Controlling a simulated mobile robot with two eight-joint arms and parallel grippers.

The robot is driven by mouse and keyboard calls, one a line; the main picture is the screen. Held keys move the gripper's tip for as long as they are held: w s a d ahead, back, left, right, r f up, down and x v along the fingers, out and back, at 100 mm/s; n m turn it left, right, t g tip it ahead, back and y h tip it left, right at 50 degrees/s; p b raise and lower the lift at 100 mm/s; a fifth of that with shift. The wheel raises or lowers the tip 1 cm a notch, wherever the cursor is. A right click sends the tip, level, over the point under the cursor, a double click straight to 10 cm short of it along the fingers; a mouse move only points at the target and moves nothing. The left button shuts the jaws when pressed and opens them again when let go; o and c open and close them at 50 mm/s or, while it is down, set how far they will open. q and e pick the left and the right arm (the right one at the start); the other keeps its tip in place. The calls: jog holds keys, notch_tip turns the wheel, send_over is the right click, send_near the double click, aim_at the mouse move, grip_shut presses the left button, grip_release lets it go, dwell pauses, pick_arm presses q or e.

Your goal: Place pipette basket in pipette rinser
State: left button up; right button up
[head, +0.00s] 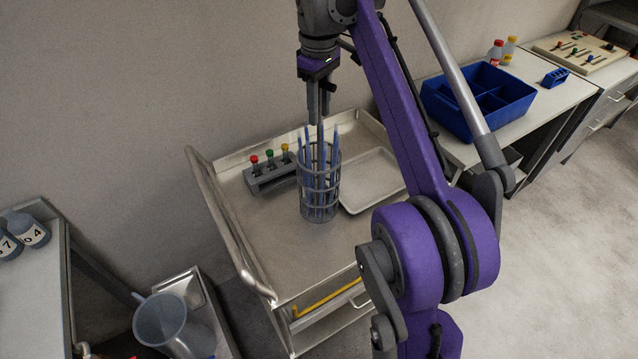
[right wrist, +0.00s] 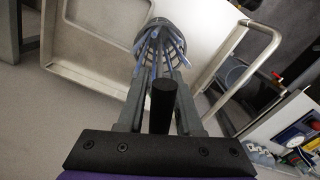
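The pipette basket (head: 306,190) is a grey wire cylinder holding several blue pipettes, upright at the cart tray. It also shows in the right wrist view (right wrist: 140,42), beyond the fingertips. I cannot tell whether its base touches the tray. My right gripper (head: 319,108) is directly above the basket, pointing down, shut on its dark upright handle. The handle (right wrist: 163,105) shows between the fingers in the right wrist view. A translucent blue-grey, wide-mouthed vessel, apparently the pipette rinser (head: 160,318), stands low at the bottom left. My left gripper is out of view.
The metal cart (head: 275,245) has a raised tubular handle (head: 225,220) between basket and rinser. A tube rack (head: 270,180) and a shallow tray (head: 372,180) flank the basket. A left bench (head: 30,290) holds bottles. A blue bin (head: 478,98) stands on the right bench.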

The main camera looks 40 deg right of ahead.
grip_shut()
dwell(1.2)
